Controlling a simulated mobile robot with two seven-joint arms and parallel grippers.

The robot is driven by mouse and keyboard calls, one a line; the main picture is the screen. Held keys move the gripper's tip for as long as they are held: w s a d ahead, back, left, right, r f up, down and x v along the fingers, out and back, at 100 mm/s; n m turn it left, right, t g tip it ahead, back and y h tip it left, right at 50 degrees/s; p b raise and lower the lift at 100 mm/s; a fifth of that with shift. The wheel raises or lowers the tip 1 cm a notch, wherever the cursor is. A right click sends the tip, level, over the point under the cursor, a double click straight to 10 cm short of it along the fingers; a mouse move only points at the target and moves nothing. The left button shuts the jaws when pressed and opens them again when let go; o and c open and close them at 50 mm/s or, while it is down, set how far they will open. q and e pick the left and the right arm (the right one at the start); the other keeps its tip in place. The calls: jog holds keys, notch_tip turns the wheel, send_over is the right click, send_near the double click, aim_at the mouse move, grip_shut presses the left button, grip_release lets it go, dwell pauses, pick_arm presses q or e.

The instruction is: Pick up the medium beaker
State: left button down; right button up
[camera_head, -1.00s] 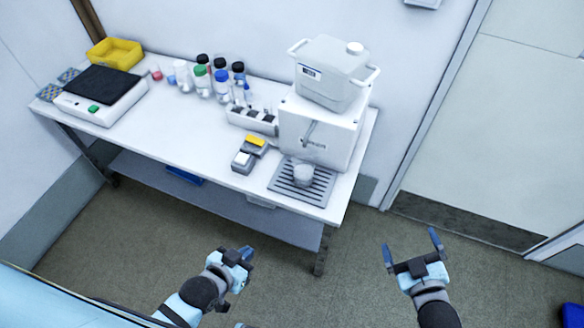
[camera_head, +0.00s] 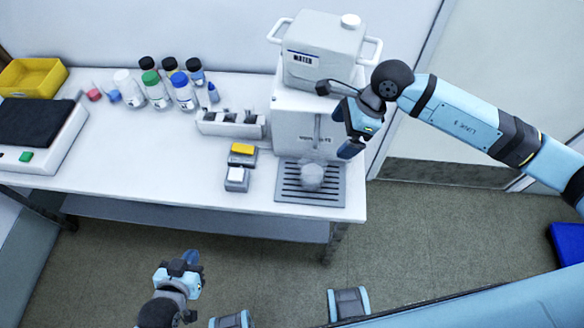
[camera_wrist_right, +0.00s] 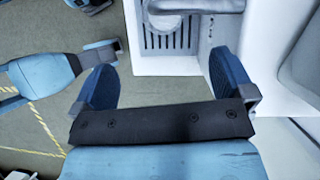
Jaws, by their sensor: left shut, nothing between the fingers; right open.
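A small clear beaker (camera_head: 312,176) stands upright on the dark slotted drip tray (camera_head: 290,198) below the spout of the white water dispenser (camera_head: 296,122). My right gripper (camera_head: 346,130) is open and empty, above and to the right of the beaker, beside the dispenser's front. In the right wrist view my right gripper (camera_wrist_right: 163,72) has its fingers wide apart. The drip tray (camera_wrist_right: 150,42) shows beyond them, with what looks like the beaker (camera_wrist_right: 166,20) at the top edge. My left gripper (camera_head: 186,264) is shut and empty, low in front of the bench.
The white bench (camera_head: 130,172) holds several capped bottles (camera_head: 184,94), a white rack (camera_head: 230,124), two small boxes (camera_head: 237,178), a balance (camera_head: 38,150) and a yellow bin (camera_head: 34,78). A blue object (camera_head: 568,245) lies on the floor at right.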

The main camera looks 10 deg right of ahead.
jog(key=p, duration=0.1)
send_near(318, 162)
jog(key=s+a, duration=0.2)
jog(key=shift+s+a+r, duration=0.1)
jog(key=shift+s+a, duration=0.05)
jog(key=shift+a, duration=0.25)
jog(key=p+x, duration=0.1)
jog(key=x, duration=0.4)
jog(key=shift+a+f+p, duration=0.1)
jog(key=shift+f+p, duration=0.15)
jog(key=shift+p, duration=0.05)
jog(key=shift+c, duration=0.2)
jog(key=c, duration=1.3)
jog(key=shift+c, duration=0.2)
